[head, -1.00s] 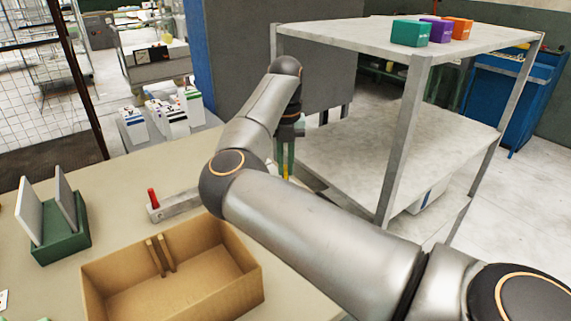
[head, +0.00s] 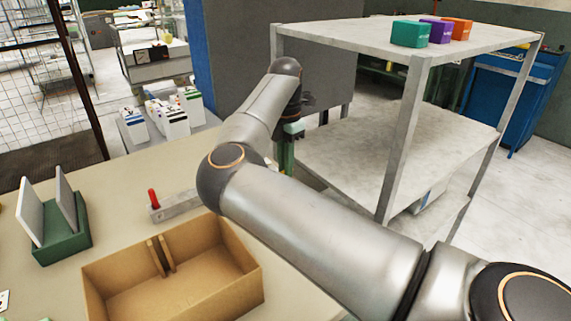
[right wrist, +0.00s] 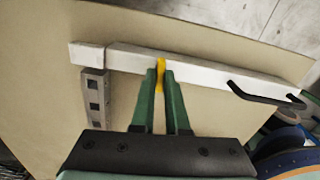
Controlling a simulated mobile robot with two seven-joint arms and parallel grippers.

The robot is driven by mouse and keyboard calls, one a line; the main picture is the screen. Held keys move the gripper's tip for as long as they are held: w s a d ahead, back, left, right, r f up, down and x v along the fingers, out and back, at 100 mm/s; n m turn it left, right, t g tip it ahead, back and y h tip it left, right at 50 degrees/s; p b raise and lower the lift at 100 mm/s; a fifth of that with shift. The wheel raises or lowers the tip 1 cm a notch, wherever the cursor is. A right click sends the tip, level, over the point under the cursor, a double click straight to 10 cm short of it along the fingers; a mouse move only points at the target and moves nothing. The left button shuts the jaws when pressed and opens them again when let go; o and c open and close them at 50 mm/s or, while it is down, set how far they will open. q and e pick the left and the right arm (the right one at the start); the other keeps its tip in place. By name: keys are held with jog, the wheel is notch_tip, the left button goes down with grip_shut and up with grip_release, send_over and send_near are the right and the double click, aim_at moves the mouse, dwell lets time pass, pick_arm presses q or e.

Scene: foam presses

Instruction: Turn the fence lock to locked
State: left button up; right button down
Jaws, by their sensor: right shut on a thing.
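A small yellow lever (right wrist: 160,70), which looks like the fence lock, stands at a long white bar, the fence (right wrist: 200,69), in the right wrist view. The green fingers of my right gripper (right wrist: 161,75) are shut on the yellow lever, one finger on each side. In the head view my right gripper (head: 287,157) points down beyond my forearm at the table's far edge. The lever is hidden there. I cannot read a locked or unlocked mark. My left gripper is not in view.
A black handle (right wrist: 265,94) sticks out from the fence. A grey block (head: 177,207) with a red knob (head: 153,198), an open cardboard box (head: 250,268) and a green holder with panels (head: 65,240) are on the table. A metal shelf (head: 402,150) stands to the right.

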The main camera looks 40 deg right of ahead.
jog(key=shift+m, duration=0.6)
jog(key=c, duration=0.9)
grip_release()
notch_tip(320, 180, up, 13)
jog(key=shift+f+p, duration=0.2)
jog(key=shift+p, duration=0.2)
